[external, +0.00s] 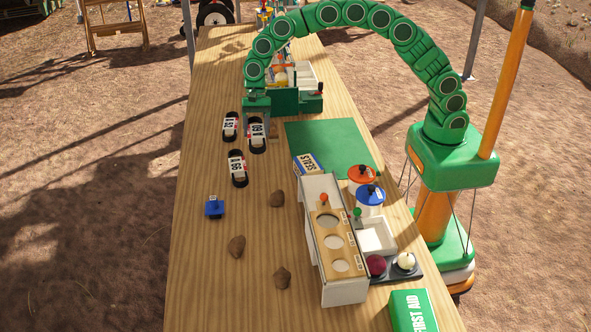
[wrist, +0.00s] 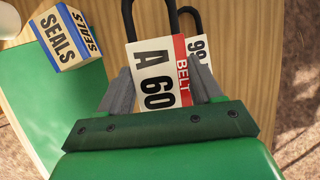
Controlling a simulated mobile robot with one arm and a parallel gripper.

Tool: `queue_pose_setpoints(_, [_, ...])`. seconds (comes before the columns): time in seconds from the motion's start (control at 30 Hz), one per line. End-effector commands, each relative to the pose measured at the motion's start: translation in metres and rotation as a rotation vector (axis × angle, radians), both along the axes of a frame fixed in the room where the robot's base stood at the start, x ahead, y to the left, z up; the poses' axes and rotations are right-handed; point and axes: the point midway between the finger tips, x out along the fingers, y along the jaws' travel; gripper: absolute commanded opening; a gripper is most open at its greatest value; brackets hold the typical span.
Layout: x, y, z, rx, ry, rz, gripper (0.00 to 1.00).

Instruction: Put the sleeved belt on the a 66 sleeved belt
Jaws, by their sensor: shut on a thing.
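My gripper (external: 257,118) is shut on a black belt in a white sleeve marked A 60 (external: 257,134). In the wrist view my gripper's fingers (wrist: 162,82) press on both sides of this sleeve (wrist: 150,85), which has a red BELT band. The belt's black loops stick out beyond the sleeve. The A 66 sleeved belt (external: 238,168) lies on the table, below and left of the held one in the external view. Part of a second sleeve (wrist: 198,47) shows behind the held one in the wrist view. I cannot tell how high the held belt is.
Another sleeved belt marked 151 (external: 230,126) lies just left of the held one. A green mat (external: 325,148), a SEALS box (external: 309,164) and a white rack (external: 333,240) are to the right. Brown stones (external: 277,199) and a blue knobbed piece (external: 214,207) lie nearer the camera.

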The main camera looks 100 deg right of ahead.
Motion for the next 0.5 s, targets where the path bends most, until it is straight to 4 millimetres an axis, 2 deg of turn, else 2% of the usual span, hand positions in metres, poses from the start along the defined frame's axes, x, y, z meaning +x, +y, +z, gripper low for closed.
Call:
queue_pose_setpoints(0.27, [0.027, 0.001, -0.015, 0.0, 0.003, 0.0, 0.23])
queue_pose_setpoints(0.5, [0.044, 0.001, -0.039, 0.0, 0.006, 0.0, 0.23])
